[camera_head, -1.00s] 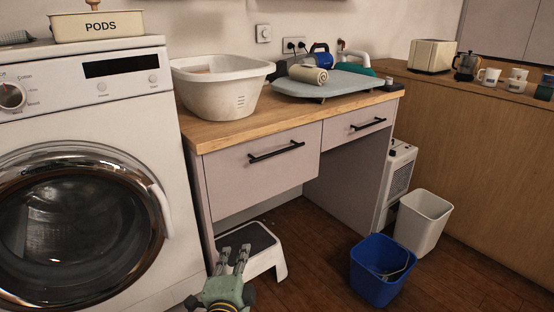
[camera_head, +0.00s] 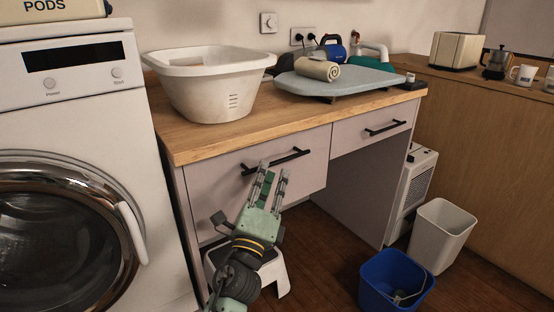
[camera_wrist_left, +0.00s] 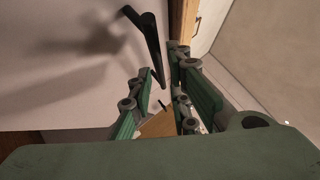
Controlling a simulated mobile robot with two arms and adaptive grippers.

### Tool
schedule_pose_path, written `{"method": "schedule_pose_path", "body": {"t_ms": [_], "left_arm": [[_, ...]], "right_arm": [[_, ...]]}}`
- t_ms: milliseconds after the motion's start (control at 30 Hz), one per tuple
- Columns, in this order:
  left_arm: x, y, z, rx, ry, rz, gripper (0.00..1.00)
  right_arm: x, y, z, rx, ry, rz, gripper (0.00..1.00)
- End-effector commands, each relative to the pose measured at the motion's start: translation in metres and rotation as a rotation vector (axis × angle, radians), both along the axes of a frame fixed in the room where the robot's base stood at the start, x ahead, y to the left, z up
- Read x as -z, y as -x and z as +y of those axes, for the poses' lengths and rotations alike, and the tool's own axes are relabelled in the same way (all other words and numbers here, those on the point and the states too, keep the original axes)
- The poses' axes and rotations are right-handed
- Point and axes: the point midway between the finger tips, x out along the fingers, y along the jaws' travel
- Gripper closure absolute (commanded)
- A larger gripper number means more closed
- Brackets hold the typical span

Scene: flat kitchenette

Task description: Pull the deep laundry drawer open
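The deep laundry drawer (camera_head: 309,176) is the left, taller pale front under the wooden worktop. It looks closed. Its black bar handle (camera_head: 292,156) runs sideways across the upper part of the front. My left gripper (camera_head: 274,170) is open in front of this drawer, its fingertips at the handle's middle. In the left wrist view the handle (camera_wrist_left: 147,42) reaches down toward the open left gripper (camera_wrist_left: 161,62). I cannot tell whether the bar lies between the fingers or touches them. My right gripper is in neither view.
A washing machine (camera_head: 137,195) stands close on the left. A step stool (camera_head: 277,274) is below the drawer. A blue bucket (camera_head: 378,287) and a white bin (camera_head: 440,236) stand on the floor at right. A white basin (camera_head: 210,95) sits on the worktop (camera_head: 290,118).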

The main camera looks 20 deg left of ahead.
Motion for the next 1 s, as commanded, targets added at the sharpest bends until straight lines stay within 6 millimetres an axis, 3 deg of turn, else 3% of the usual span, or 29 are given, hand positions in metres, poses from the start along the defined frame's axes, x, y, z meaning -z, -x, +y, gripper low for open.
{"method": "schedule_pose_path", "body": {"t_ms": [100, 333, 667, 867, 1000], "left_arm": [[-0.01, -0.019, 0.0, 0.002, -0.001, -0.001, 0.83], [-0.018, -0.042, 0.001, 0.001, 0.003, 0.0, 0.83], [-0.019, -0.045, 0.001, 0.001, 0.003, 0.001, 0.83], [-0.019, -0.045, 0.001, 0.001, 0.003, 0.001, 1.0], [-0.019, -0.045, 0.002, 0.0, 0.003, 0.002, 1.0]], "right_arm": [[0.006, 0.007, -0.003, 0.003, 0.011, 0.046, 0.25], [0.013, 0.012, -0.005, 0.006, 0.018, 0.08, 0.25], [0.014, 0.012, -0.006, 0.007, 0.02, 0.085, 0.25], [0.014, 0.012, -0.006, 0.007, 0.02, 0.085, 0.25], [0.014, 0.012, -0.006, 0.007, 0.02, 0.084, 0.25]]}}
